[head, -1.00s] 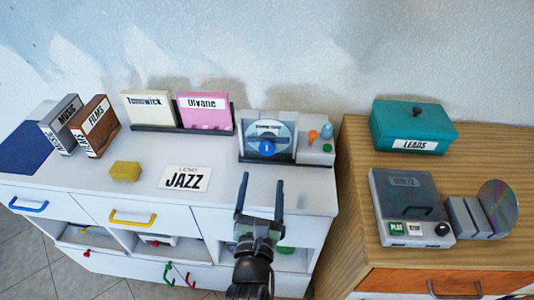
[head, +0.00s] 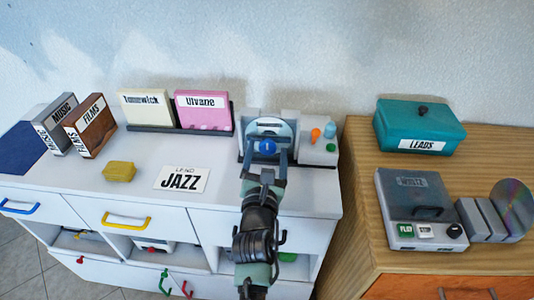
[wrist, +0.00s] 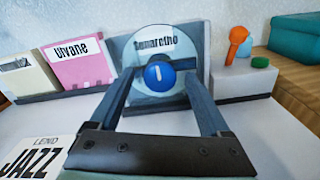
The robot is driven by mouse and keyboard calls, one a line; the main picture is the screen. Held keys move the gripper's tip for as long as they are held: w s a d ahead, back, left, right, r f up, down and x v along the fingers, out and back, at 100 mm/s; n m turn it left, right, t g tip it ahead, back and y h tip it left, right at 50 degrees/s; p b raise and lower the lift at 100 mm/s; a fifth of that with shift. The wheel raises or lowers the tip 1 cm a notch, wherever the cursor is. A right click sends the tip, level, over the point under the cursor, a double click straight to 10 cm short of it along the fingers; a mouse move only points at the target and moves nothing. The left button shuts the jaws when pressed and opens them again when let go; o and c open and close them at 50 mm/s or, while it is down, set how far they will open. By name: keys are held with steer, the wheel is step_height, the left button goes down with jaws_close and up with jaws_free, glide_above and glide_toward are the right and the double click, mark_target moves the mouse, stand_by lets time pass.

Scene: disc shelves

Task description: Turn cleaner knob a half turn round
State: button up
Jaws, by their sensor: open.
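The cleaner is a grey upright stand (head: 246,126) at the right end of the white cabinet top. A pale disc (head: 284,130) labelled in dark letters stands in it, behind a round blue knob (head: 267,147) with a white mark. In the wrist view the knob (wrist: 159,76) faces me and its white mark looks close to upright. My gripper (head: 265,157) is open in front of the cleaner. In the wrist view its two fingers (wrist: 159,82) reach forward on either side of the knob, with gaps visible. I cannot tell whether the tips are level with it.
A grey block (head: 318,150) with an orange-topped piece, a blue piece and a green button stands right of the cleaner. Pink (head: 203,112) and cream cases stand left. A JAZZ card (head: 183,181) lies in front. A wooden cabinet (head: 362,180) is at right.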

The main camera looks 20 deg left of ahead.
jaws_close()
